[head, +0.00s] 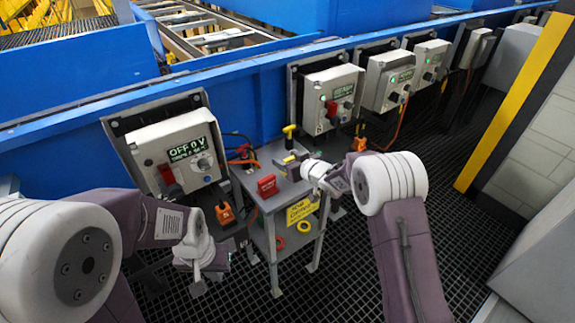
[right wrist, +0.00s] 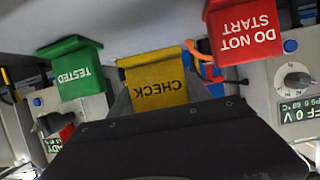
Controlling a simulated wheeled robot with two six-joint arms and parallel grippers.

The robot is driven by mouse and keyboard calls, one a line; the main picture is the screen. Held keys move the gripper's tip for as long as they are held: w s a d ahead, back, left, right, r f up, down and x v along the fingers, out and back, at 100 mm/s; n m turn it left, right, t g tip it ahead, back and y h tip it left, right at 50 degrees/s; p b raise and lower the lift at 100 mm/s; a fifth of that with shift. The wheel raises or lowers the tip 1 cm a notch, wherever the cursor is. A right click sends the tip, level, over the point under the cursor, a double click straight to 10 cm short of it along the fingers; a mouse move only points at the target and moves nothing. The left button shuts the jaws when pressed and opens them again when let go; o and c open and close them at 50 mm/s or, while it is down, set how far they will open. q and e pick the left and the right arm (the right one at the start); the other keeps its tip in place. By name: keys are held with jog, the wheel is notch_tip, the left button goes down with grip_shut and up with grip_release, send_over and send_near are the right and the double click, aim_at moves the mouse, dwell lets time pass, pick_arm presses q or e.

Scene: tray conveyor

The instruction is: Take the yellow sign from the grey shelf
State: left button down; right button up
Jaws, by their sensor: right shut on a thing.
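The grey shelf (head: 262,205) is a small stand in front of the blue conveyor wall. My right gripper (head: 292,167) is over its top, shut on a yellow sign. In the right wrist view this sign (right wrist: 157,85) reads CHECK, upside down, at the middle of the picture behind the dark gripper body (right wrist: 185,140). In the head view the gripper mostly hides it. A red DO NOT START sign (right wrist: 243,32) and a green TESTED sign (right wrist: 73,68) flank it. The red sign (head: 267,186) also shows in the head view. My left gripper (head: 205,278) hangs low left of the shelf; its jaws are unclear.
A yellow-handled tool (head: 289,132) stands at the shelf's back. A yellow label (head: 302,210) is on its front, with rings (head: 303,226) below. A control box (head: 178,152) is close on the left; more boxes (head: 330,100) line the wall. Dark grating floor (head: 455,225) is free at right.

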jog(key=s+d+r+p, duration=0.2)
jog(key=s+d+r, duration=0.4)
jog(key=d, duration=0.3)
jog(key=shift+s+d+r+p, duration=0.3)
jog(key=shift+d+r+p, duration=0.1)
jog(key=shift+r, duration=0.35)
